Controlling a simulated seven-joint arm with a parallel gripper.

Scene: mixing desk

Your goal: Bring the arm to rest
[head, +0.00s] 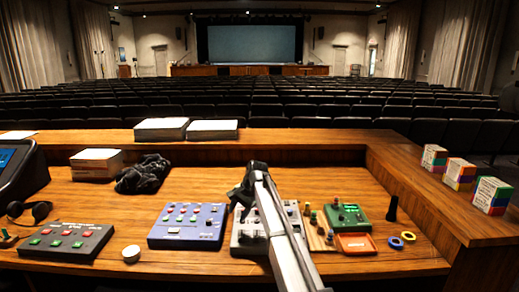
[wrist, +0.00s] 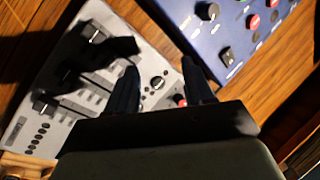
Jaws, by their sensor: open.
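My gripper (wrist: 160,75) is open and empty in the wrist view, with its two dark fingers apart. It hangs above a light grey mixer panel (wrist: 120,65) with sliders and knobs. In the head view my arm reaches in from the bottom and my gripper (head: 240,200) is over the grey mixer (head: 248,240), hiding part of it. The gap between fingers and panel is hard to judge. A blue mixer (head: 188,225) lies just left of it; its edge also shows in the wrist view (wrist: 225,35).
A dark grey button box (head: 66,241) and a white round piece (head: 131,254) lie at left. A green box (head: 347,217), an orange tray (head: 355,244) and rings (head: 396,242) lie right. A black cloth (head: 143,174) and paper stacks (head: 97,163) are behind. Striped boxes (head: 461,173) stand on the right ledge.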

